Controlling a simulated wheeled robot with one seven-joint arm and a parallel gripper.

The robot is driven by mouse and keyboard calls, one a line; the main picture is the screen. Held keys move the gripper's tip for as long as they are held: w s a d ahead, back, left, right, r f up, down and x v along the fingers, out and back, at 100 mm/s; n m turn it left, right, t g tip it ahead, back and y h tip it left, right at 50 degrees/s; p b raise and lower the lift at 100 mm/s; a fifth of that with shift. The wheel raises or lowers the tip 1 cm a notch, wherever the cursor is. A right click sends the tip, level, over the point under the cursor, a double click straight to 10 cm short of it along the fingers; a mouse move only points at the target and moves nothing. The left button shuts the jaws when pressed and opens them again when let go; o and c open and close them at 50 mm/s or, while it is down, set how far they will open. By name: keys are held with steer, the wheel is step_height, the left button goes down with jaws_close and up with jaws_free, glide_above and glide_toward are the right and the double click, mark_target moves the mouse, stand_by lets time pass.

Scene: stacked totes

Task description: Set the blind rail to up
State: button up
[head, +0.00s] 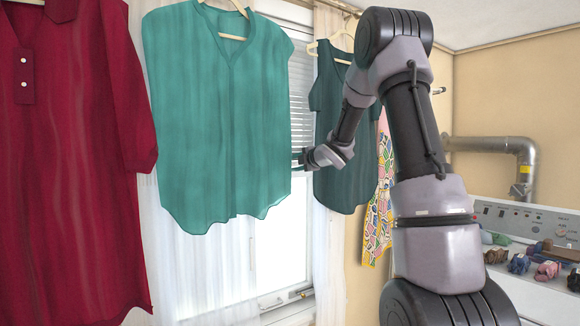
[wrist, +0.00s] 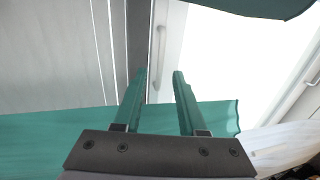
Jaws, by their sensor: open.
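The blind (head: 301,95) hangs half down in the window, its slats showing between two hanging tops in the head view. Its dark bottom rail (head: 298,151) shows as a short stretch there; the rest is hidden behind the teal shirt. My gripper (head: 301,160) is at about the rail's height, its tips partly hidden by the shirt. In the wrist view my gripper (wrist: 160,72) is open with nothing clearly between its teal fingers. A dark upright strip (wrist: 138,40), apparently the rail, is beside the left fingertip; I cannot tell whether they touch.
The teal shirt (head: 215,120) hangs close left of my gripper and a dark teal top (head: 342,140) close right. A red shirt (head: 75,160) hangs far left. White curtains (head: 330,250) flank the window. A grey machine (head: 530,220) with small items stands right, below a metal pipe (head: 490,145).

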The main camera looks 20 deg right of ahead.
steer(key=v, duration=0.7)
steer(key=shift+s, duration=0.2)
steer(key=s+d+r+m+g+h, duration=0.1)
steer(key=s+r+m+h, duration=0.15)
steer(key=s+m, duration=0.55)
steer(key=s+d+r+m+g+h, duration=0.1)
steer(key=s+d+r+m+h, duration=0.1)
steer(key=s+m+h, duration=0.4)
steer(key=s+a+f+m+g+y, duration=0.2)
steer(key=s+a+m, duration=0.1)
steer(key=s, duration=0.5)
steer(key=s+a+f+m+g+y, duration=0.2)
steer(key=s+m, duration=0.3)
steer(key=s, duration=0.3)
steer(key=s+a+f+m+g+y, duration=0.1)
steer(key=s+a+f+m+y, duration=0.1)
steer(key=s, duration=0.6)
steer(key=a+f+m, duration=0.1)
steer(key=a, duration=0.1)
steer(key=shift+s+a+f+m+g, duration=0.2)
steer(key=shift+s+a+m+g, duration=0.05)
steer(key=shift+a+m+g, duration=0.15)
steer(key=shift+d, duration=0.1)
